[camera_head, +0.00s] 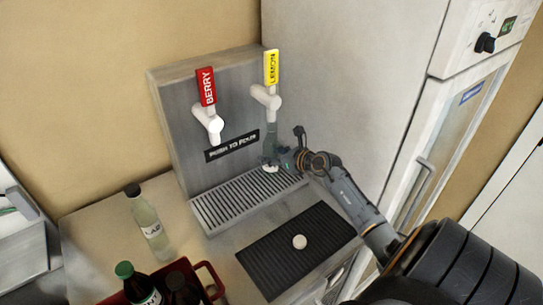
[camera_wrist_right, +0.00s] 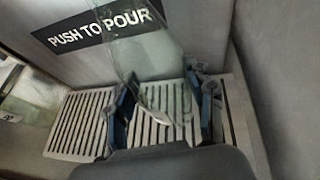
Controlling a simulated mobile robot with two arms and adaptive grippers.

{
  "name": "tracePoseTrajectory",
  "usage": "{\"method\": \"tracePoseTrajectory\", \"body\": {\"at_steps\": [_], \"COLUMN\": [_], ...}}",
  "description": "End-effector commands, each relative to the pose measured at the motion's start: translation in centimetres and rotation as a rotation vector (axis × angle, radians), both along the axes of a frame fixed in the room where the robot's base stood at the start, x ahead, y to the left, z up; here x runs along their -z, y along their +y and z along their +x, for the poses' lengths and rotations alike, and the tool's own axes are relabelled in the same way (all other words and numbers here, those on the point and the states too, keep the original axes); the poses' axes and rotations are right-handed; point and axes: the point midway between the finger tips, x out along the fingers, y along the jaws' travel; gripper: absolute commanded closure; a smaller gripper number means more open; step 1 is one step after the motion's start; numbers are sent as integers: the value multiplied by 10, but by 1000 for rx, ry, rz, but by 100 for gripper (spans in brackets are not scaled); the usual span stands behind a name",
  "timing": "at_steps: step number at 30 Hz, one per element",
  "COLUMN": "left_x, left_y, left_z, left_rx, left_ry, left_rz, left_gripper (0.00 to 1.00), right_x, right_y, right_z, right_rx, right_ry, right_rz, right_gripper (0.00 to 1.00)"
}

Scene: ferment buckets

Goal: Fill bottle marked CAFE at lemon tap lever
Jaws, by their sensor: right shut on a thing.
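A clear bottle (camera_head: 269,144) is upright under the white spout of the lemon tap (camera_head: 266,96), which has a yellow handle marked LEMON (camera_head: 271,67). My right gripper (camera_head: 278,160) is shut on this bottle above the drip grate (camera_head: 222,205). In the right wrist view the clear bottle (camera_wrist_right: 150,58) is between the two fingers of my right gripper (camera_wrist_right: 162,105). Its marking cannot be read, and I cannot tell whether liquid is in it. My left gripper is not in view.
The berry tap (camera_head: 208,120) is left of the lemon tap. A labelled bottle with a dark cap (camera_head: 148,222) stands left of the grate. A red crate (camera_head: 208,275) holds dark bottles. A white round cap (camera_head: 300,242) lies on the black mat (camera_head: 268,258). A white cabinet is at right.

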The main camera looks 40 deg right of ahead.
Motion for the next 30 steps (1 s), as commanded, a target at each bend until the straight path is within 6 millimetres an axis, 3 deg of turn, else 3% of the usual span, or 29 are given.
{"method": "tracePoseTrajectory", "body": {"at_steps": [17,30], "left_x": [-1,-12], "left_y": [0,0], "left_z": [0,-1], "left_rx": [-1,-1], "left_ry": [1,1], "left_rz": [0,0], "left_gripper": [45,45], "right_x": [-1,-2], "right_y": [0,2], "right_z": [0,-21], "right_rx": [0,1], "right_ry": [-2,-1], "right_rz": [0,-1], "right_gripper": [86,86]}}
